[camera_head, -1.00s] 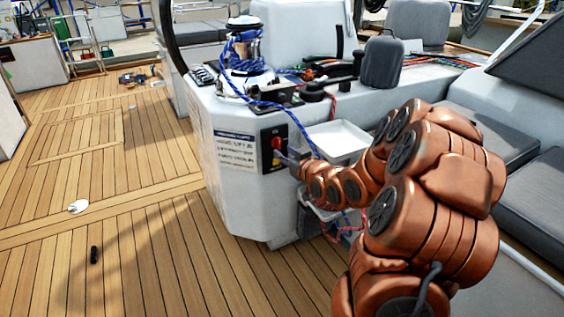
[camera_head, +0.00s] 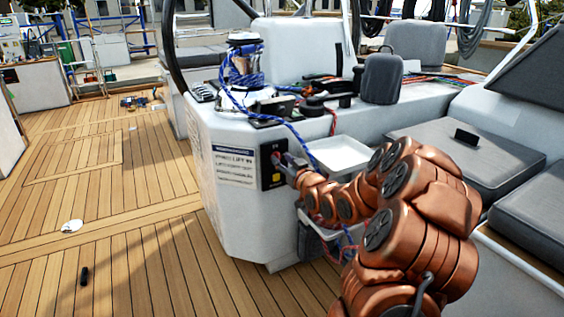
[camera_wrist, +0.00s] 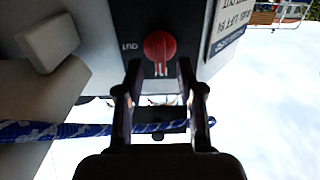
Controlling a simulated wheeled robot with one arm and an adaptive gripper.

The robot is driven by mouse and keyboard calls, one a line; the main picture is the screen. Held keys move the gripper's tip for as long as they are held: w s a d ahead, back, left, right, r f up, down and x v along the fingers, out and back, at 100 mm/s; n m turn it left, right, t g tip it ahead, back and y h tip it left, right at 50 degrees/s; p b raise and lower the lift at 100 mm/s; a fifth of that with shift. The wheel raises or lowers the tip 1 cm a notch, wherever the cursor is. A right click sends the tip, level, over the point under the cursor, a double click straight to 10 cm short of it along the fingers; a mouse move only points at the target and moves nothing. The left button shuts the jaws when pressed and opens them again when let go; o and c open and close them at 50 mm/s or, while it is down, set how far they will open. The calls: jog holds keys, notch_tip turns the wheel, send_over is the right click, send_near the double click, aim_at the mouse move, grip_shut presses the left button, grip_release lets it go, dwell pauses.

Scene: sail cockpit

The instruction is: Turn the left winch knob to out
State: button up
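The red winch knob (camera_wrist: 160,46) sits on a black panel (camera_wrist: 128,18) and shows clearly in the wrist view. The word OUT appears upside down to its left in that view. My gripper (camera_wrist: 160,68) is open, its two dark fingertips apart, one on each side below the knob in the picture. I see no clear contact with the knob. In the head view the panel (camera_head: 268,181) is on the white console's front face, and my gripper (camera_head: 287,164) is right at it, partly hiding the knob.
The white console (camera_head: 240,225) carries a winch with blue rope (camera_head: 245,65) and loose gear. A white tray (camera_head: 342,153) juts out beside my arm. Grey cushions (camera_head: 430,150) lie at right. The wooden deck (camera_head: 110,225) at left is mostly clear.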

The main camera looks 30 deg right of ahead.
jog(key=shift+w+r, duration=0.1)
jog(key=shift+w, duration=0.65)
jog(key=shift+c, duration=0.4)
grip_shut()
jog(key=shift+d, duration=0.25)
jog(key=shift+a, duration=0.15)
